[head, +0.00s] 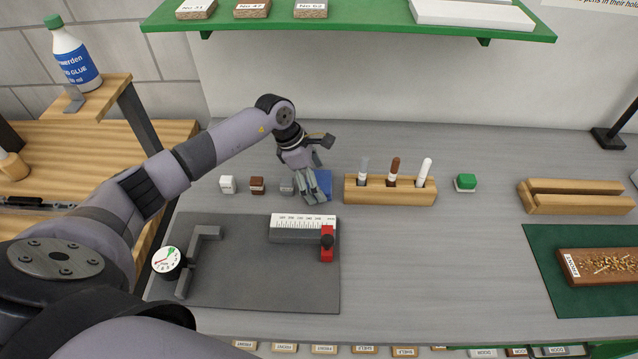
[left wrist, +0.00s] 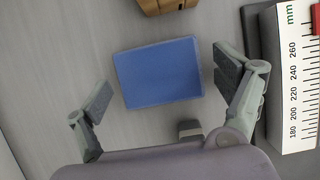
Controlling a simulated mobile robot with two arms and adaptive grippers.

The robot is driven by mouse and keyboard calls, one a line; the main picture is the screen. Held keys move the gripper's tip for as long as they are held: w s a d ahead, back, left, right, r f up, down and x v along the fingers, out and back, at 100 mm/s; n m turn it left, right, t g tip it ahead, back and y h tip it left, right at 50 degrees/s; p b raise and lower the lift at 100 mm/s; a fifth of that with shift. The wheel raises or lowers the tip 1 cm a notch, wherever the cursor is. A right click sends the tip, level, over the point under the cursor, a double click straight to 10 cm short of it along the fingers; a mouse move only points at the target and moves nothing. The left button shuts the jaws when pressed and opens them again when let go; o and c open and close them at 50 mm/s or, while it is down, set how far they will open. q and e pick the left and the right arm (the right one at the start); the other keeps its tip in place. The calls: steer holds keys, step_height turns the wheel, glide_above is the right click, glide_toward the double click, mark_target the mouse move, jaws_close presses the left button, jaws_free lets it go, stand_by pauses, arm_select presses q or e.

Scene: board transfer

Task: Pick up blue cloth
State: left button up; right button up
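The blue cloth (head: 324,182) is a small flat folded square on the grey table, left of the wooden pen holder. My left gripper (head: 312,194) is over it and hides part of it in the head view. In the left wrist view the cloth (left wrist: 158,73) lies flat between the two spread fingers of the left gripper (left wrist: 165,90). The fingers are open and apart from the cloth on both sides. My right gripper is in neither view.
The wooden holder (head: 362,193) with three pens stands close right of the cloth. Small blocks (head: 257,185) sit to the left. A ruler fixture (head: 290,235) on a dark mat (head: 250,285) lies in front. A green shelf (head: 360,28) overhangs the back.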

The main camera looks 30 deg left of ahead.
arm_select(q)
steer(key=c, duration=0.8)
steer(key=shift+r, duration=0.15)
steer(key=shift+w+r, duration=0.1)
steer(key=shift+r, duration=0.25)
step_height(320, 180, up, 9)
steer(key=b, duration=0.3)
steer(key=o, duration=0.4)
steer(key=c, duration=0.4)
